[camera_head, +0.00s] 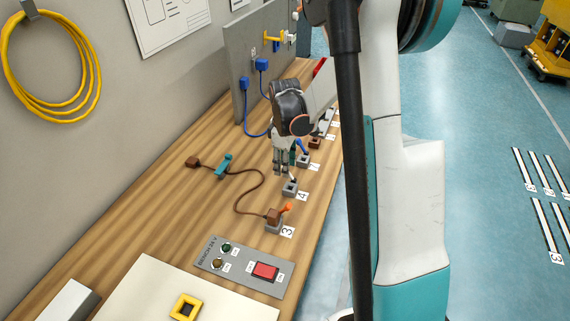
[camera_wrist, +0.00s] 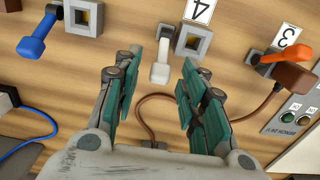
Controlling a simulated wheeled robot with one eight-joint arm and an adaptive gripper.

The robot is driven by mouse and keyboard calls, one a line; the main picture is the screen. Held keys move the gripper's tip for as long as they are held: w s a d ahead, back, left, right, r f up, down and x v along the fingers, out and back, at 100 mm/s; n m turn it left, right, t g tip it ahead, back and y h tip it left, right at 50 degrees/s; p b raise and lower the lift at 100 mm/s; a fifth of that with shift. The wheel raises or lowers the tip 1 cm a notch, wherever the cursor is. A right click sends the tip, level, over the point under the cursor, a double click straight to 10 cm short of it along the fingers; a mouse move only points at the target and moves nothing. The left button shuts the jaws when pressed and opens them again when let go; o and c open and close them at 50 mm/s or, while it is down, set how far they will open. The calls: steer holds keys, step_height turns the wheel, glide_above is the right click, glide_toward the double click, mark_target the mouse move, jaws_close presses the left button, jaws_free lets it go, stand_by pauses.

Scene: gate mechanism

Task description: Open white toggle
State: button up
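The white toggle (camera_wrist: 161,63) is a short white lever on a grey housing marked 4, near the top middle of the wrist view. In the head view its grey housing (camera_head: 290,189) sits on the wooden bench, with the number 4 label beside it. My gripper (camera_wrist: 160,80) is open, with its green-padded fingers on either side of the white toggle and a gap on both sides. In the head view my gripper (camera_head: 281,168) points down just behind that housing.
A blue toggle (camera_wrist: 36,36) is on the left and an orange toggle (camera_wrist: 260,58) with a brown plug (camera_wrist: 293,77) on the right. A brown cable (camera_wrist: 160,98) runs beneath my fingers. A grey panel (camera_head: 240,265) with a red switch lies nearer on the bench.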

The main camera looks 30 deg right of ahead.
jaws_close()
steer(key=shift+s+d+r+t+y+b, duration=0.2)
steer(key=shift+s+d+t+y+b, duration=0.15)
steer(key=shift+s+d+t+y, duration=0.5)
steer(key=shift+s+d+t+y+b, duration=0.15)
steer(key=shift+s+t+y+b, duration=0.15)
steer(key=shift+t+y+b, duration=0.25)
steer(key=shift+s+d+t+y+b, duration=0.2)
steer(key=shift+s+t+b, duration=0.1)
steer(key=shift+t, duration=0.4)
steer(key=s+d+t+y+b, duration=0.1)
steer(key=b, duration=0.1)
steer(key=s+f+t+y+b, duration=0.1)
steer(key=t+b, duration=0.1)
steer(key=shift+d+y+b, duration=0.3)
steer(key=shift+d, duration=0.05)
steer(key=shift+s+d+f+t+y+b, duration=0.25)
steer(key=shift+s+t+y+b, duration=0.2)
steer(key=shift+t+b, duration=0.35)
steer(key=shift+s+d+f+t+y+b, duration=0.1)
steer(key=shift+s+d+t+y+b, duration=0.15)
steer(key=shift+t+y+b, duration=0.5)
steer(key=shift+s, duration=0.1)
